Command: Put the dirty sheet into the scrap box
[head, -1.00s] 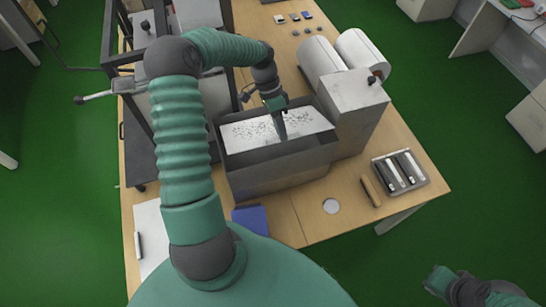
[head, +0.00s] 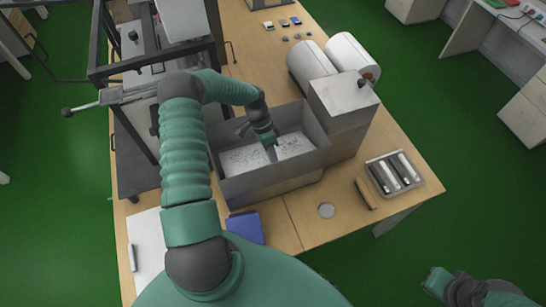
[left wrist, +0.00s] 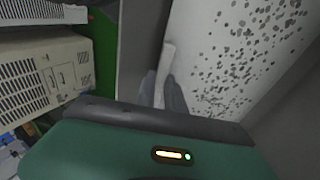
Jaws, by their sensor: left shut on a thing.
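The dirty sheet (head: 243,158) is white with dark specks and is inside the grey scrap box (head: 263,186), below its rim. My left gripper (head: 271,153) reaches down into the box from above and is shut on the sheet near its middle. In the left wrist view the speckled sheet (left wrist: 245,50) fills the right side, and the left gripper's fingers (left wrist: 163,95) pinch a pale fold of it. Whether the sheet touches the box floor cannot be told. My right gripper (head: 438,281) is at the lower right, off the table, and its jaws are too small to judge.
White paper rolls (head: 327,60) and a grey block (head: 343,98) stand right of the box. A blue item (head: 245,227) lies in front; a metal frame stands left.

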